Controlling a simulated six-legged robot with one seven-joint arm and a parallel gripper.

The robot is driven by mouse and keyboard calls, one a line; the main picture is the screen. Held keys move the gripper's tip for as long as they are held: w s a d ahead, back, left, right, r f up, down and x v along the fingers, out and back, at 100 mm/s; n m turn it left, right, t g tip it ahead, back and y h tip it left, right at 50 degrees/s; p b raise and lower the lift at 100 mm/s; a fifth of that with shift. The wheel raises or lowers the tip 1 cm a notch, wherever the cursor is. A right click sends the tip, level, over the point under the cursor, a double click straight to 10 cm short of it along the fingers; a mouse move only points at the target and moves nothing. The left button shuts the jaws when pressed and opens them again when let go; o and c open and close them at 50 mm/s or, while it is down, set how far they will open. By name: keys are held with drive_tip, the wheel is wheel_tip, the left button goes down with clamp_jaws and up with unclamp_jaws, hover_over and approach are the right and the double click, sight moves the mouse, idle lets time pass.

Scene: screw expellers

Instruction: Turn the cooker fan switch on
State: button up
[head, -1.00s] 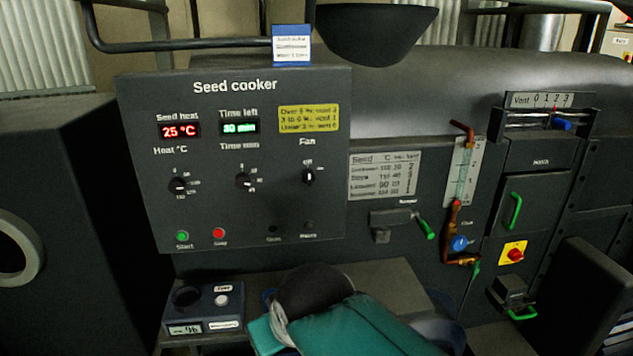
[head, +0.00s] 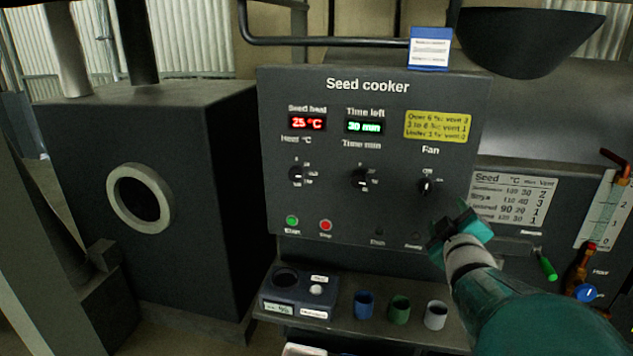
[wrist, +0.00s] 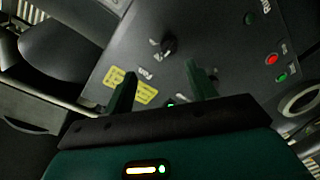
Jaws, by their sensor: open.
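The seed cooker panel (head: 340,210) faces me in the head view. Its fan switch (head: 426,187) is a small black rotary knob under the "Fan" label, at the panel's right side. The knob's pointer appears roughly upright, towards the off mark. My gripper (head: 458,222) is below and to the right of the knob, apart from it. In the wrist view the fan knob (wrist: 168,46) lies beyond and between the two green fingers of my gripper (wrist: 160,85), which are spread open and empty.
The heat knob (head: 296,175) and time knob (head: 360,178) are left of the fan switch. Green start (head: 292,221) and red stop (head: 326,225) buttons sit lower. Blue, green and white cups (head: 435,315) stand on the shelf below. A green-handled lever (head: 547,268) is at right.

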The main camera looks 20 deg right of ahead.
sight(427, 190)
drive_tip(key=shift+n+t+y, duration=0.4)
drive_tip(key=shift+n+t, duration=0.1)
drive_tip(key=shift+n, duration=0.3)
drive_tip(key=x, duration=0.8)
drive_tip(key=a+f+x, duration=0.1)
drive_tip(key=x, duration=0.4)
drive_tip(key=shift+w, duration=0.35)
drive_tip(key=c, duration=1)
